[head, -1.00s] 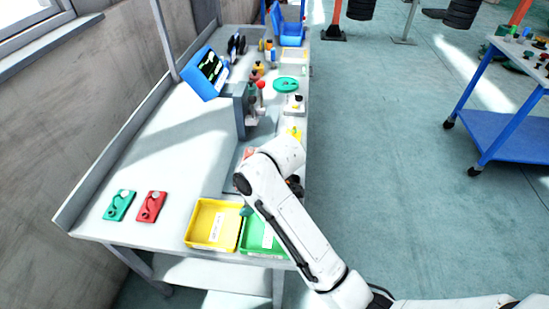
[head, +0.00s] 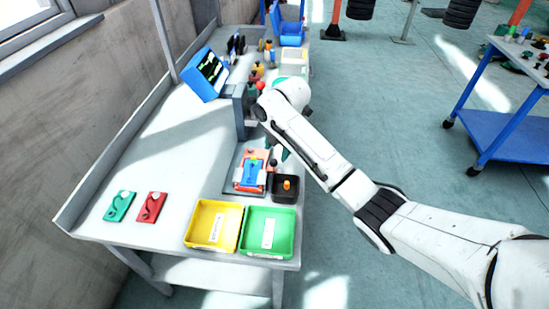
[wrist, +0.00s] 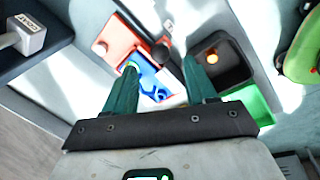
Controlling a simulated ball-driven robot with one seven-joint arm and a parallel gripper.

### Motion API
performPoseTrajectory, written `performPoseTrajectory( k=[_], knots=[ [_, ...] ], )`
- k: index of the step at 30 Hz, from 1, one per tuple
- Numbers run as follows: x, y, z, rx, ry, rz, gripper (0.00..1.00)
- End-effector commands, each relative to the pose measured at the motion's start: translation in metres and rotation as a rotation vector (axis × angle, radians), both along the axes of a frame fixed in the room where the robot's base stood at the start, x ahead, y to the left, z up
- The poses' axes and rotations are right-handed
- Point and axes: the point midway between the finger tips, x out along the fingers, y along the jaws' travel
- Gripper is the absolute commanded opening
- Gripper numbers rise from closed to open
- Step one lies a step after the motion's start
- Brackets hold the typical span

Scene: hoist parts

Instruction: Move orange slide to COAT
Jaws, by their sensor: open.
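An orange slide-like part (wrist: 112,38) with a blue piece (wrist: 150,78) lies in a fixture; in the head view the orange part (head: 264,156) and blue piece (head: 252,172) sit on a grey plate behind the bins. A black knob stands at the orange part's edge. A white block lettered COAT (wrist: 30,36) sits on a dark base at the upper left of the wrist view. My gripper (wrist: 160,68) is open and empty, its teal fingers appearing over the blue piece and fixture. In the head view my gripper (head: 277,147) hangs just behind the fixture.
A black box with an orange knob (head: 287,188) stands right of the fixture. Yellow (head: 214,250) and green (head: 292,236) bins sit at the bench's near edge. Green (head: 120,206) and red (head: 152,206) plates lie left. A blue screen (head: 206,74) stands farther back.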

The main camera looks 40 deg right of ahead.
Motion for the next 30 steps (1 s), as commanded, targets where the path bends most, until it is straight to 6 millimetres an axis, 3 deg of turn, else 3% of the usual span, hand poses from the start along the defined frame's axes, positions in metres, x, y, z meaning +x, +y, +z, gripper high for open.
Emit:
performPoseTrajectory(
  k=[9, 22, 30],
  knots=[
    [0.009, 0.001, -0.045, 0.001, 0.002, 0.000, 0.56],
    [0.011, 0.002, -0.054, 0.001, -0.001, 0.000, 0.56],
    [0.011, 0.002, -0.054, 0.001, 0.000, 0.000, 0.30]
  ],
)
